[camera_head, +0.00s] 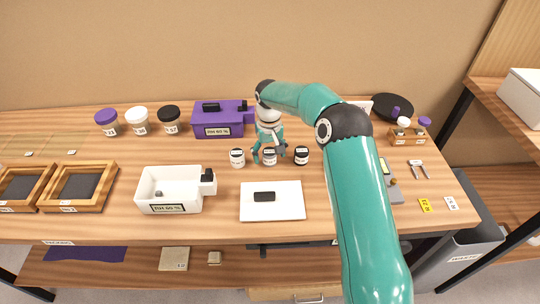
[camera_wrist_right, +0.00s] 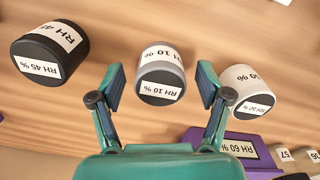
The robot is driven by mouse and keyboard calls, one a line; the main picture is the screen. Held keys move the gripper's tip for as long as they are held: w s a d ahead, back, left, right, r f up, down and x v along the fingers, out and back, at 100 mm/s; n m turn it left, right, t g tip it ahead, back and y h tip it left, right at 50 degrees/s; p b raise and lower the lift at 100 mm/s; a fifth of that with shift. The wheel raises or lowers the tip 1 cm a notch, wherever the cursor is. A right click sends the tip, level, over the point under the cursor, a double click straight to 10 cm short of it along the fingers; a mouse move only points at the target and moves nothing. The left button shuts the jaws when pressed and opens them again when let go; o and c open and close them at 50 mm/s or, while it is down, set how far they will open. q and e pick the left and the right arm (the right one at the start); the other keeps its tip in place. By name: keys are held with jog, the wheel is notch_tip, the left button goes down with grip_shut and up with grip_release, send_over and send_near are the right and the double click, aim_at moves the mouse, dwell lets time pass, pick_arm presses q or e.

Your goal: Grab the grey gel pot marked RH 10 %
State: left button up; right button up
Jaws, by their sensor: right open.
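The grey gel pot (camera_wrist_right: 160,72) stands upright in the right wrist view, with RH 10 % on its label and lid. It also shows in the head view (camera_head: 269,158) as the middle pot of three in a row. My right gripper (camera_wrist_right: 161,82) is open, with one finger on each side of the grey pot and visible gaps to it. In the head view, the right gripper (camera_head: 269,153) comes at the pot from behind, low over the table. My left gripper is not in view.
A black-lidded pot marked RH 45 % (camera_wrist_right: 50,52) and a white pot marked RH 50 % (camera_wrist_right: 247,92) flank the grey pot closely. A purple box (camera_head: 218,119) stands behind left. A white board (camera_head: 285,212) lies in front.

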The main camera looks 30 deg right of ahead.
jog(key=shift+f, duration=0.45)
jog(key=shift+c, duration=0.2)
jog(key=shift+s, duration=0.1)
jog(key=c, duration=1.2)
jog(key=shift+r, duration=0.1)
